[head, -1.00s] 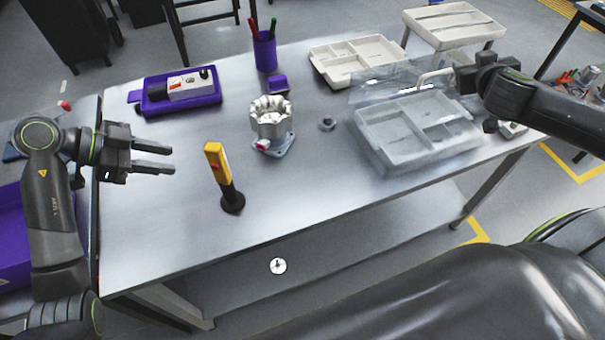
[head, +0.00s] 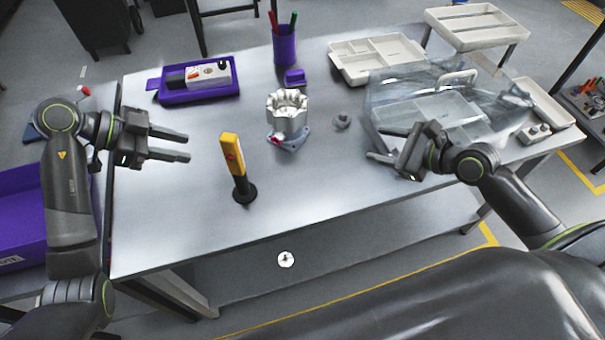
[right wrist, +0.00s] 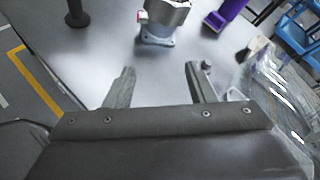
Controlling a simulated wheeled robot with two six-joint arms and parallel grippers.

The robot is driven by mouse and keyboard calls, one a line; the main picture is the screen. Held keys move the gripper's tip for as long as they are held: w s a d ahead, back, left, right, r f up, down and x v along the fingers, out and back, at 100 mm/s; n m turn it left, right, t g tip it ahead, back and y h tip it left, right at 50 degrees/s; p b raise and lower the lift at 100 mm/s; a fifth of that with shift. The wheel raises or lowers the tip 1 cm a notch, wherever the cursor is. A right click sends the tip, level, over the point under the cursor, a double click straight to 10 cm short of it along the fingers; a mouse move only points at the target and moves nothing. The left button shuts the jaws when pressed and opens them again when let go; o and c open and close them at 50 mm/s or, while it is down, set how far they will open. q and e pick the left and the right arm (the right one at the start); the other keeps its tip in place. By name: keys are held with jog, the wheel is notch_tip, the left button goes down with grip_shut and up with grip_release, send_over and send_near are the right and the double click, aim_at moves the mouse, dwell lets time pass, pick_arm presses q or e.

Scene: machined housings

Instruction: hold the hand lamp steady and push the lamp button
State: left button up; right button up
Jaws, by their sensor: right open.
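My right gripper (head: 376,144) is open and empty, well to the right of the lamp. Its two separated fingers (right wrist: 160,70) show in the right wrist view.
A metal housing (head: 288,117) stands between the lamp and my right gripper, farther back. A small grey part (head: 342,121) sits beside it. A clear plastic bag (head: 385,97) covers a tray behind my right gripper. A purple tray (head: 200,96) and pen cup (head: 284,48) are behind. The table front is clear.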

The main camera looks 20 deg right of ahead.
jog(key=w+a+f+m+y, duration=0.1)
jog(key=a+f+y, duration=0.35)
jog(key=a, duration=0.35)
jog(key=n+g+y, duration=0.2)
jog(key=y, duration=0.2)
send_near(228, 161)
jog(key=x, duration=0.3)
jog(key=f+x, duration=0.1)
jog(key=x, duration=0.3)
jog(key=w+f+x, duration=0.1)
jog(key=x, duration=0.3)
jog(key=shift+w+d+f, duration=0.1)
jog(key=shift+d, duration=0.3)
jog(key=shift+c, duration=0.4)
jog(key=c, duration=1)
pick_arm(q)
grip_shut()
pick_arm(e)
grip_shut()
